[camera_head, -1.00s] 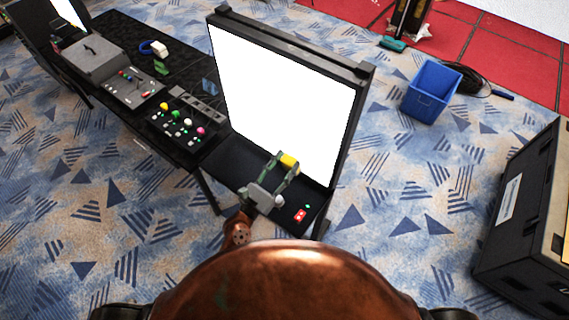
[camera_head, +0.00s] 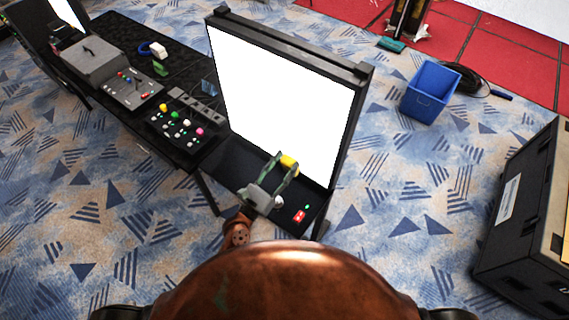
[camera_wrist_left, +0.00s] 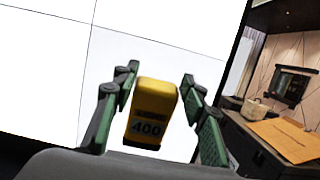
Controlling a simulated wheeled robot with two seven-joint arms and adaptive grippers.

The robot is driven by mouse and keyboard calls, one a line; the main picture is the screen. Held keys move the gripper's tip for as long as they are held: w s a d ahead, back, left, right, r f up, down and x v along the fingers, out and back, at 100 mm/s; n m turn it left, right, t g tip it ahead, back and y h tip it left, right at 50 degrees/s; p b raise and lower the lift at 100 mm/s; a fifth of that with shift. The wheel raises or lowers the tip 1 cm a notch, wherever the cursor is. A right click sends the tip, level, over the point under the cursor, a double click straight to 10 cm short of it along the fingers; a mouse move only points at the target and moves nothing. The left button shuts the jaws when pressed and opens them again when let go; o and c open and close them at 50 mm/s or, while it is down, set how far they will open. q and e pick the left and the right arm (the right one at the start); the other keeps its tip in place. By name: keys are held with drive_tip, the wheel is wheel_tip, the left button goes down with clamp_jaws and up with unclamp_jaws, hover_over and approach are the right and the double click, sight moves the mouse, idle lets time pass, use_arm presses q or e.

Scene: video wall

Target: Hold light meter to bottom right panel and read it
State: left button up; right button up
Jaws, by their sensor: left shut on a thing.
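In the head view the yellow meter (camera_head: 289,161) is at the lower right part of the lit white screen (camera_head: 285,95). In the left wrist view thin lines divide the screen into panels, and the meter is in front of the bottom right panel (camera_wrist_left: 205,62). I cannot tell whether it touches the panel. My left gripper also shows in the head view (camera_head: 283,165). My right gripper is not in view.
A black table (camera_head: 235,165) carries a button console (camera_head: 183,126), another control box (camera_head: 133,87) and a small red-lit device (camera_head: 299,216). A blue bin (camera_head: 431,91) stands on the carpet at right. A black case (camera_head: 520,225) stands at far right.

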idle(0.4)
use_arm(q)
drive_tip(key=r+b+v, duration=0.3)
drive_tip(key=v, duration=1)
drive_tip(key=shift+s+a, duration=0.4)
drive_tip(key=shift+s, duration=0.15)
drive_tip(key=shift+r, duration=0.1)
idle(0.4)
